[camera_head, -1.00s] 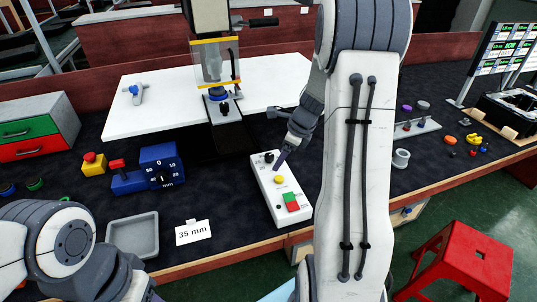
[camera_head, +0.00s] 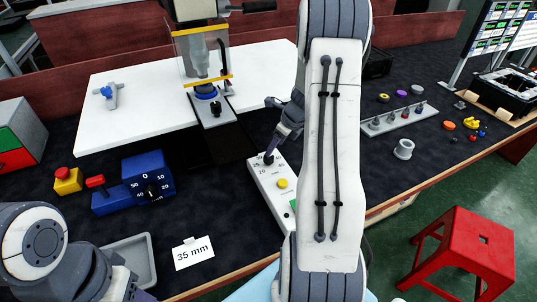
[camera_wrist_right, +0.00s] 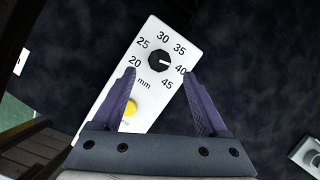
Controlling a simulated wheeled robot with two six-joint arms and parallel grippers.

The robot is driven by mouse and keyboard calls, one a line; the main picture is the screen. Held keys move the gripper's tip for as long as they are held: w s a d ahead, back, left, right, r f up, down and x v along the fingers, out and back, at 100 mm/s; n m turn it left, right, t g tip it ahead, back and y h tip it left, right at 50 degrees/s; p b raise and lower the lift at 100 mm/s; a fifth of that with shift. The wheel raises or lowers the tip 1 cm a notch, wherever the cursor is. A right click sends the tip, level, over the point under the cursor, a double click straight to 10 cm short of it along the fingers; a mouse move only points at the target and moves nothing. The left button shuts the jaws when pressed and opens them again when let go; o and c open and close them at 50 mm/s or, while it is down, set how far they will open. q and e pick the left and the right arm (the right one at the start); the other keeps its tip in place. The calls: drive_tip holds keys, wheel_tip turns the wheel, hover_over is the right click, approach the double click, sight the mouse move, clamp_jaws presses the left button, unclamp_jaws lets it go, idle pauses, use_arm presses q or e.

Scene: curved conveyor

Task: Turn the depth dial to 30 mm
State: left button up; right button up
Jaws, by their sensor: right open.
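The dial is a black knob (camera_wrist_right: 158,61) on a white control box (camera_head: 262,182), ringed by marks 20 to 45 mm. Its white pointer line points to the right, about at 40. In the head view the knob (camera_head: 268,158) is partly hidden by my right gripper (camera_head: 272,148), which is over that end of the box. In the wrist view the purple fingers of my right gripper (camera_wrist_right: 160,72) are spread, one on each side of the knob, with nothing gripped. My left gripper (camera_head: 140,292) is at the bottom edge, mostly cut off.
A yellow button (camera_head: 282,184) lies just below the dial. A card reading 35 mm (camera_head: 193,252) stands beside a grey tray (camera_head: 128,262). A clear-guarded machine (camera_head: 205,60) stands behind the control box.

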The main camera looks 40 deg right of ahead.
sight(269, 160)
drive_tip(key=x, duration=0.6)
drive_tip(key=shift+f+b, duration=0.15)
drive_tip(key=shift+b, duration=0.2)
clamp_jaws()
